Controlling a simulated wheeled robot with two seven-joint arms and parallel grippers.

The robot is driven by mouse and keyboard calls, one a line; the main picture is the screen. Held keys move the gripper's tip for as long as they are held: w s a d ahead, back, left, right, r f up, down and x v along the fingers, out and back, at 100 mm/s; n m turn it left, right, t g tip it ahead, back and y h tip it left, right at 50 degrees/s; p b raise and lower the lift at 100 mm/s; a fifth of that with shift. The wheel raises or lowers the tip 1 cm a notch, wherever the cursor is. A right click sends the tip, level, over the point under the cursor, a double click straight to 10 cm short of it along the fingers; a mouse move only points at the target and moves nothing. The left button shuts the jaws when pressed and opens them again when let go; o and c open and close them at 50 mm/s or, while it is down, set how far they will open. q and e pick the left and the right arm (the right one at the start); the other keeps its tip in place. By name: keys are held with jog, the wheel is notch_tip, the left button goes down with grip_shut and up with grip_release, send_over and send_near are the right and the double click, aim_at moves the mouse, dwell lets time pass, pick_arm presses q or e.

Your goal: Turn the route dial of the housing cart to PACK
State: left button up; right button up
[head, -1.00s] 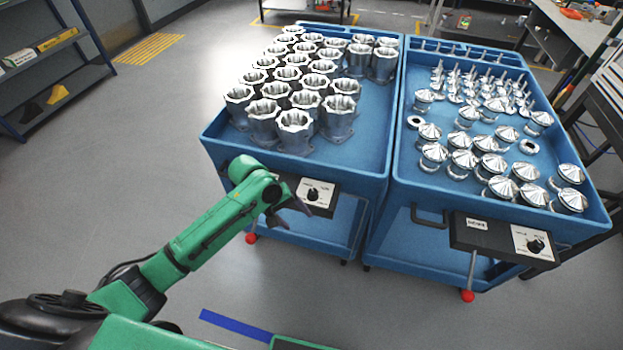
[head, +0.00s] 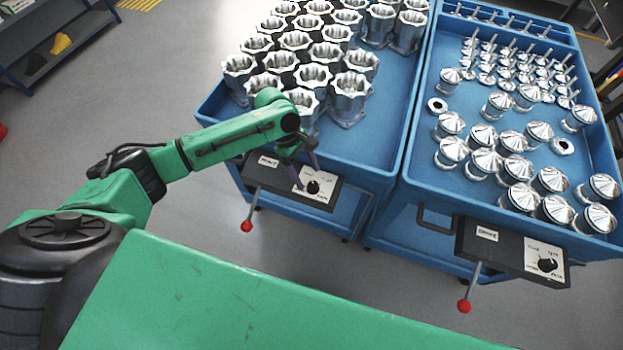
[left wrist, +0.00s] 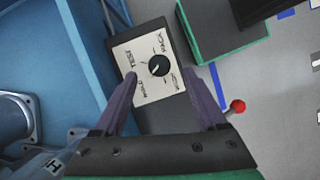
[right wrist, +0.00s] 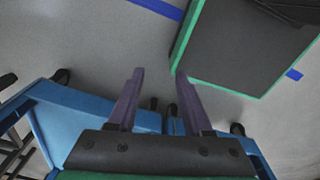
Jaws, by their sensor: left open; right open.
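The housing cart (head: 385,160) is the blue cart on the left, loaded with silvery machined housings (head: 312,77). A dark control box (head: 262,180) on its front carries a white plate with the round black route dial (head: 313,187). In the left wrist view the dial (left wrist: 158,66) has printed words around it, PACK, TEST and HOLD among them. Its pointer direction is too small to tell surely. My left gripper (head: 304,168) is open, its purple fingers above the plate, one on each side of the dial in the left wrist view. My right gripper (right wrist: 160,72) is open and empty, outside the head view.
A second blue cart (head: 405,200) with conical metal parts stands close on the right, with its own dial (head: 547,265). Red-tipped levers (head: 246,226) hang below both boxes. Grey floor (head: 140,75) is clear at left; a shelf (head: 60,40) stands at far left.

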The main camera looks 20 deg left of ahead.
aim_at(312, 184)
pick_arm(q)
jog(key=x, duration=0.3)
jog(key=shift+w+d+f, duration=0.1)
jog(key=shift+w+f, duration=0.05)
jog(key=shift+f, duration=0.15)
jog(key=shift+d+f, duration=0.15)
jog(key=shift+f, duration=0.15)
jog(key=shift+s, duration=0.2)
jog(key=shift+w, duration=0.1)
grip_shut()
pick_arm(e)
jog(key=shift+w+a+r, duration=0.1)
jog(key=shift+w+a, duration=0.1)
jog(key=shift+w, duration=0.65)
